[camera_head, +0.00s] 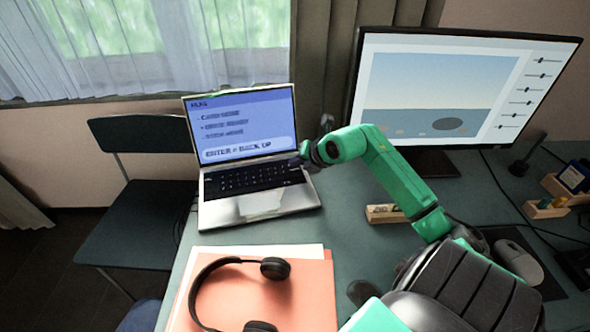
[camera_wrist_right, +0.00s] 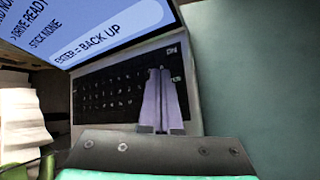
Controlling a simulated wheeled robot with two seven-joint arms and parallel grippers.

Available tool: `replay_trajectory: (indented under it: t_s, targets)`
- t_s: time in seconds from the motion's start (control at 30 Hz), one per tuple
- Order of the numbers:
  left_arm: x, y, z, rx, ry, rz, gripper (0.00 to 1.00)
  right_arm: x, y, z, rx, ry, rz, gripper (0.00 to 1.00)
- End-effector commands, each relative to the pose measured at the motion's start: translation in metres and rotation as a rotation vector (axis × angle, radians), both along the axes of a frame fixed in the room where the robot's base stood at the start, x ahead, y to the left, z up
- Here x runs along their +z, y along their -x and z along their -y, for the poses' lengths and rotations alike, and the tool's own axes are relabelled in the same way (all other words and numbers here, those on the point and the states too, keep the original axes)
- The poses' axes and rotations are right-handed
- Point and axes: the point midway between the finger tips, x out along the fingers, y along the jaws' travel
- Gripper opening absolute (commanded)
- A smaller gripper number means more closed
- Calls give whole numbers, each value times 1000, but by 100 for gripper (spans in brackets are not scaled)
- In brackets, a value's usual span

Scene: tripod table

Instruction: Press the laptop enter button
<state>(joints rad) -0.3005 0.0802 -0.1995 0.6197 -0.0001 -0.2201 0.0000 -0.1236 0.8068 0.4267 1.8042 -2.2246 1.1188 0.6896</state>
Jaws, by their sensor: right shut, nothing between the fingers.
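The open laptop (camera_head: 258,207) stands on the desk, its blue screen (camera_head: 240,122) lit with text reading "ENTER = BACK UP". Its black keyboard (camera_head: 245,178) also shows in the wrist view (camera_wrist_right: 105,93). My right gripper (camera_head: 302,163) is at the right end of the keyboard. In the wrist view its pale fingers (camera_wrist_right: 159,70) are together with nothing between them, over the keys at the right edge. The fingers partly hide those keys, including the enter key area. I cannot tell whether the tips touch a key. My left gripper is not in view.
A large monitor (camera_head: 440,90) stands right of the laptop. Black headphones (camera_head: 275,268) lie on an orange folder (camera_head: 308,295) in front. A small wooden holder (camera_head: 385,214), a mouse (camera_head: 518,262) and cables are to the right. A chair (camera_head: 140,215) is left of the desk.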

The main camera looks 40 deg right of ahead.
Motion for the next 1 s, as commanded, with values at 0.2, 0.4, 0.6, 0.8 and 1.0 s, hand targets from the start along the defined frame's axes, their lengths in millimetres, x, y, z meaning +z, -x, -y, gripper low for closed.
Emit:
replay_trajectory:
  t_s: [0.2, 0.4, 0.6, 0.8, 1.0]
  targets:
    - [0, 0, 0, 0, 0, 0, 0, 0, 0, 0, 0, 0, 0, 0]
    - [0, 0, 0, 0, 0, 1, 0, 0, 0, 0, 0, 0, 0, 0]
    - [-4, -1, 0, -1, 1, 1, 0, -6, 0, 0, 0, 0, -1, 0]
    - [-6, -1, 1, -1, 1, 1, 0, -9, 0, 0, 1, -1, -1, 0]
    - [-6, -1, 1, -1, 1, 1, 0, -9, 0, 0, 0, 0, 0, 0]
